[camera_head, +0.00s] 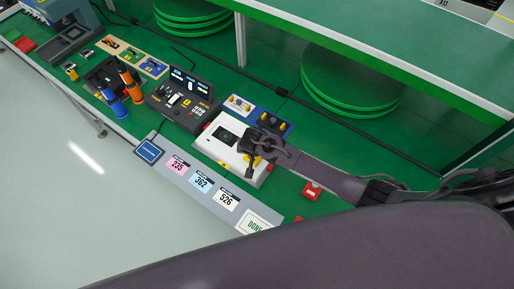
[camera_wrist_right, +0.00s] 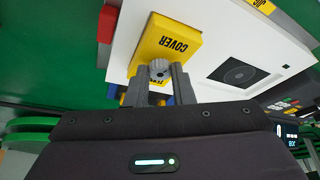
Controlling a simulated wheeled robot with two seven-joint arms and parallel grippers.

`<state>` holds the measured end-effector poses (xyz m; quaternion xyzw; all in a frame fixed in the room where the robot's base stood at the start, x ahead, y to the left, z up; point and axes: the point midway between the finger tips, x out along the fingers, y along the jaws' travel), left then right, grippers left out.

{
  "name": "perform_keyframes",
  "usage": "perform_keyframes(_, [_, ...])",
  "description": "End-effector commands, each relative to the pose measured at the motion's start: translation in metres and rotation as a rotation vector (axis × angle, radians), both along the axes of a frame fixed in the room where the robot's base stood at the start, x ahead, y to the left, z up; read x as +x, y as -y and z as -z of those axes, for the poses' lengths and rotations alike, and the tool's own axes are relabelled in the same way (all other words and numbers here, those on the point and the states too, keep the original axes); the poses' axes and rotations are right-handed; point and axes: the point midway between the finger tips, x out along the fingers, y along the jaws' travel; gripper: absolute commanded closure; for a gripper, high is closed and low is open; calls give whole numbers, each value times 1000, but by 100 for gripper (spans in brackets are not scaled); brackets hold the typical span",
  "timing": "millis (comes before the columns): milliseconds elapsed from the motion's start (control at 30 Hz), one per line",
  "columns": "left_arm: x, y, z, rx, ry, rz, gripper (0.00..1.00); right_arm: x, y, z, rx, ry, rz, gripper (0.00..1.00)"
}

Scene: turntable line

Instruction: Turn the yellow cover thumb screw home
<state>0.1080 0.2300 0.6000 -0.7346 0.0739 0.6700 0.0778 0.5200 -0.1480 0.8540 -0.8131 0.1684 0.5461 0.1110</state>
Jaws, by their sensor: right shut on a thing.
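The yellow cover (camera_wrist_right: 168,42), marked COVER, sits on the white unit (camera_wrist_right: 215,35) in the right wrist view. A small grey knurled thumb screw (camera_wrist_right: 159,68) stands at the cover's near edge. My right gripper (camera_wrist_right: 160,74) is shut on this thumb screw, one finger on each side. In the head view my right gripper (camera_head: 252,163) reaches over the right part of the white unit (camera_head: 213,145) and hides most of the cover and the screw. How deep the screw sits cannot be told. My left gripper is not in view.
A black control box (camera_head: 183,99) stands left of the white unit. Orange and blue screwdrivers (camera_head: 131,82) stand further left. Number cards (camera_head: 201,181) lie on the grey front strip. A red button box (camera_head: 311,190) is to the right.

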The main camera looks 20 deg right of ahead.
Motion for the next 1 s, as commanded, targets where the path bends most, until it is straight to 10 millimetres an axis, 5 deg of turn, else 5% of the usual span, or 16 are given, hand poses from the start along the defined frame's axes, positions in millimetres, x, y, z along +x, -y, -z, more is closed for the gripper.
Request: perform_keyframes(1000, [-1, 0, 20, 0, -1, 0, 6, 13, -7, -3, 3, 11, 959, 100])
